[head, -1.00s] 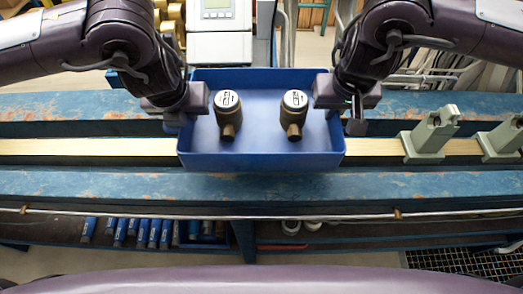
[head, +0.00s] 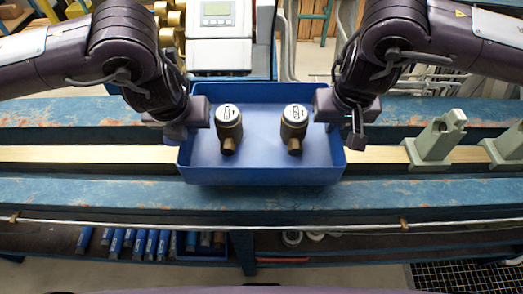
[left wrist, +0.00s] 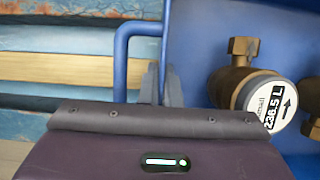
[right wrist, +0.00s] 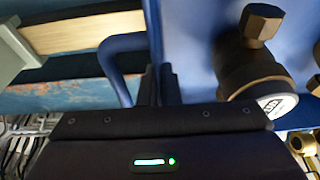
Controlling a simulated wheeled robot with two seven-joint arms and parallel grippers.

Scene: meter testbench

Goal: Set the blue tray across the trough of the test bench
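The blue tray (head: 260,172) is level above the trough of the test bench, with its front wall over the near blue beam (head: 90,190). It carries two brass meters with white dials, a left one (head: 228,140) and a right one (head: 293,140), both upright. My left gripper (left wrist: 161,85) is shut on the tray's left side, beside a blue handle loop. My right gripper (right wrist: 158,85) is shut on the opposite side, also by a handle loop. Whether the tray's underside touches the bench is hidden.
A pale wooden strip (head: 80,154) runs along the trough. Grey-green clamps (head: 435,145) stand on the bench at the right. A grey device (head: 218,40) and brass parts (head: 170,25) are behind the tray. Blue-handled tools (head: 150,245) lie on the shelf below.

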